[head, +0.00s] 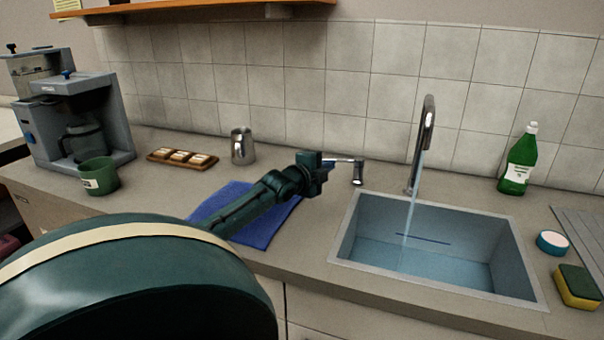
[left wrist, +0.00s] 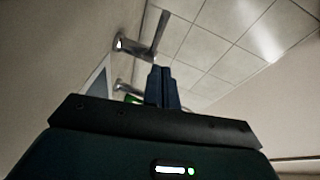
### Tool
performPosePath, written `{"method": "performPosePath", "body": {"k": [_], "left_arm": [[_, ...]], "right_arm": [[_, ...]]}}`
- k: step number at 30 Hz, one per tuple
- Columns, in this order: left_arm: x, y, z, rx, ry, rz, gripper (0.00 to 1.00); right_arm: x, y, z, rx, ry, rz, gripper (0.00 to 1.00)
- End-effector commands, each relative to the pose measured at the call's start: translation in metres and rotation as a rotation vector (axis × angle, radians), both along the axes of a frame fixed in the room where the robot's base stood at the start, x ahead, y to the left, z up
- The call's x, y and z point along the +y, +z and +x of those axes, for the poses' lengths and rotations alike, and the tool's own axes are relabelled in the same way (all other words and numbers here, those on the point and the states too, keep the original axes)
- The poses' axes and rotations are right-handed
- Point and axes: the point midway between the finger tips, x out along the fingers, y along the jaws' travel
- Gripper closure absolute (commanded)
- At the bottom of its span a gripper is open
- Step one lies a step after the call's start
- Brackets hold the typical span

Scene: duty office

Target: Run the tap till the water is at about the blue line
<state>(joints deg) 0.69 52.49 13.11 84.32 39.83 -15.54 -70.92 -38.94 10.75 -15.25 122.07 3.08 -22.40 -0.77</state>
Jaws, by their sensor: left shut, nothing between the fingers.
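The chrome tap spout (head: 427,125) stands behind the sink, and a thin stream of water (head: 411,200) falls from it. The sink basin (head: 345,232) holds pale blue water (head: 430,264). The blue line (head: 423,238) shows on the back wall, with the water's edge close below it. The tap lever (head: 345,160) sits on a short chrome post left of the spout. My left gripper (head: 327,164) is shut and empty at the lever's left end; I cannot tell whether they touch. Its shut fingers (left wrist: 161,72) show in the left wrist view. My right gripper is out of view.
A blue cloth (head: 232,196) lies under my left arm. A steel jug (head: 242,147), a wooden tray (head: 183,158), a green mug (head: 98,176) and a coffee machine (head: 105,105) stand left. A green bottle (head: 520,165), a round tub (head: 552,243) and a sponge (head: 577,288) are right.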

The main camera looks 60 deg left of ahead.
Motion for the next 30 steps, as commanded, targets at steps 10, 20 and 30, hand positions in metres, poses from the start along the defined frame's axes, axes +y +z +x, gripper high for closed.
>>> {"method": "performPosePath", "body": {"k": [10,20,30], "left_arm": [[-0.008,0.003,-0.052,0.008,-0.002,0.0,1.0],[-0.013,0.009,-0.083,0.004,-0.003,-0.002,1.0],[-0.013,0.01,-0.086,0.003,-0.003,-0.001,1.0]], "right_arm": [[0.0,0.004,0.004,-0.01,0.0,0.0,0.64],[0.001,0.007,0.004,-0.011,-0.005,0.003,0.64],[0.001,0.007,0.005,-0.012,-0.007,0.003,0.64]]}}
